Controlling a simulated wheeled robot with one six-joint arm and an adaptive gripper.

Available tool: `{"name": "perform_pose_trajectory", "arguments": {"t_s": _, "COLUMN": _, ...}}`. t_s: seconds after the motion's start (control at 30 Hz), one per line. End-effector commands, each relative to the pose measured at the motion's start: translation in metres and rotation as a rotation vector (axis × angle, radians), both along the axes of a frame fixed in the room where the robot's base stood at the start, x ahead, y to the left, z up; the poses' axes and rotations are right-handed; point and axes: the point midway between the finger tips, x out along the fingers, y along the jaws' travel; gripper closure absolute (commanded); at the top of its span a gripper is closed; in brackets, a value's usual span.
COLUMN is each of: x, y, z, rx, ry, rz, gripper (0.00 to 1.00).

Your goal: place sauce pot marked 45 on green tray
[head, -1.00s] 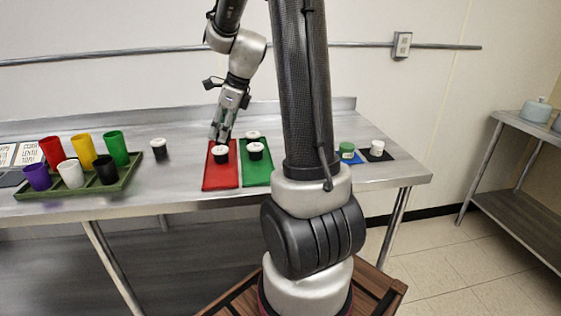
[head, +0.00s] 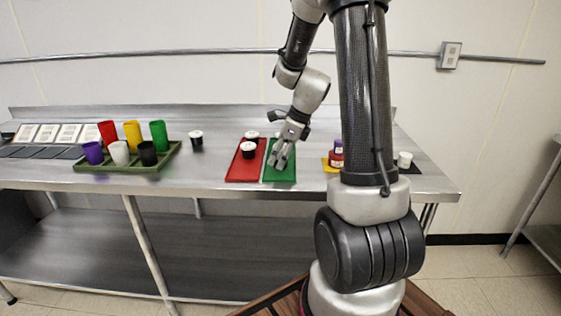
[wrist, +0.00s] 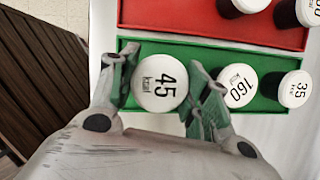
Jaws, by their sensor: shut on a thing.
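The sauce pot marked 45 (wrist: 160,84) shows its white round lid between my gripper's fingers in the wrist view. My gripper (wrist: 160,100) is shut on it; in the head view my gripper (head: 280,162) is over the green tray (head: 284,178). The held pot is over the left part of the green tray (wrist: 210,58) in the wrist view. Whether its base touches the tray is hidden. Pots marked 160 (wrist: 237,85) and 35 (wrist: 294,88) stand on the same tray, to the right of the held pot. The 160 pot is close beside the right finger.
A red tray (head: 242,174) lies alongside the green one, with two dark, white-lidded pots on it. A lone pot (head: 196,141) stands left of it. An olive carrier (head: 165,158) holds several coloured cups. A red jar (head: 336,158) on yellow stands to the right.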

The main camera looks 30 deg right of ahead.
Motion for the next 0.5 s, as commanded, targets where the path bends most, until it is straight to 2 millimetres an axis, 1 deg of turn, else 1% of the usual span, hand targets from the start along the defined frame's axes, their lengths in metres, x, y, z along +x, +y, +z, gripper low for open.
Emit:
{"name": "perform_pose_trajectory", "arguments": {"t_s": 0.03, "x": -0.001, "y": 0.0, "z": -0.009, "rx": 0.001, "ry": 0.004, "rz": -0.001, "gripper": 0.77}}
{"name": "perform_pose_trajectory", "arguments": {"t_s": 0.1, "x": -0.001, "y": 0.0, "z": -0.017, "rx": 0.001, "ry": 0.004, "rz": 0.0, "gripper": 0.77}}
{"name": "perform_pose_trajectory", "arguments": {"t_s": 0.47, "x": 0.0, "y": 0.0, "z": -0.021, "rx": -0.001, "ry": 0.001, "rz": 0.0, "gripper": 0.77}}
{"name": "perform_pose_trajectory", "arguments": {"t_s": 0.5, "x": 0.0, "y": 0.0, "z": -0.021, "rx": -0.001, "ry": 0.001, "rz": 0.0, "gripper": 0.47}}
